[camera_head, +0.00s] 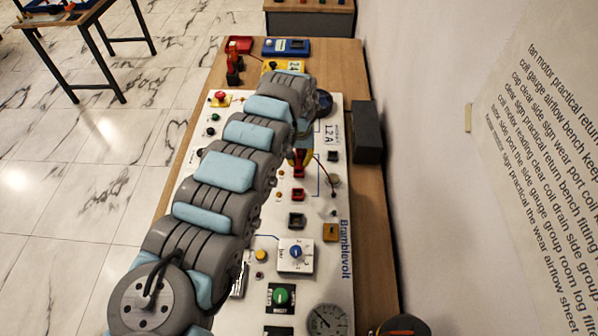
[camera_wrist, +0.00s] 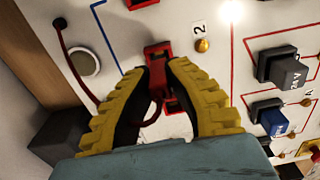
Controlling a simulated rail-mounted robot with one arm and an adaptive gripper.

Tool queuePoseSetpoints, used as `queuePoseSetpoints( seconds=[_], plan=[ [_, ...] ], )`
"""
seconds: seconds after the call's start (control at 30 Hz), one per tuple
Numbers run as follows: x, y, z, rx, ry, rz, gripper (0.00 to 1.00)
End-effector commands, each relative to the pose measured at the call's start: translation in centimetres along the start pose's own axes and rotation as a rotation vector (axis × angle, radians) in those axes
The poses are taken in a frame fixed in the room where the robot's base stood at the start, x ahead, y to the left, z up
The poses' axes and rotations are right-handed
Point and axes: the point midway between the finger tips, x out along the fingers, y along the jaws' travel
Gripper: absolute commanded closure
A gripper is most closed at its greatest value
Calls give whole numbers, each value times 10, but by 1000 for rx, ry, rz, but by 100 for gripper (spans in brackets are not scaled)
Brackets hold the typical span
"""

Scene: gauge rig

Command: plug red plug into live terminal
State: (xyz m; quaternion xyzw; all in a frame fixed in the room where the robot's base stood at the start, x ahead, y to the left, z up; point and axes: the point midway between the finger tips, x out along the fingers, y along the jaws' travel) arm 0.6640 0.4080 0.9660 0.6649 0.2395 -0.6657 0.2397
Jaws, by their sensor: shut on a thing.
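My gripper (camera_wrist: 158,68) has two yellow ribbed fingers and is shut on the red plug (camera_wrist: 157,53). A dark red cable (camera_wrist: 76,72) runs from the panel to the plug between the fingers. Another red piece (camera_wrist: 172,106) shows on the panel through the gap between the fingers. In the head view, my gripper (camera_head: 299,157) hangs over the white panel, near a red socket (camera_head: 297,194). The plug's lower end is hidden, so I cannot tell whether it is seated. No readable label marks the live terminal.
The white panel (camera_head: 230,110) carries dials, buttons and other sockets. A grey plug labelled 24V (camera_wrist: 288,73) and a blue plug (camera_wrist: 273,121) stand at right in the wrist view. A black box (camera_head: 367,132) lies by the wall on the right.

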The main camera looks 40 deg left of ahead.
Motion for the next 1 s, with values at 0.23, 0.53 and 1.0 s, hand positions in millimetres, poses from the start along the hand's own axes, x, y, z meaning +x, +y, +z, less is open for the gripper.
queuePoseSetpoints(
  seconds=[0.23,0.53,1.0],
  plan=[
    [4,1,-3,1,2,1,100],
    [27,1,-6,1,2,1,100],
    [37,1,-5,1,1,0,100]
  ],
)
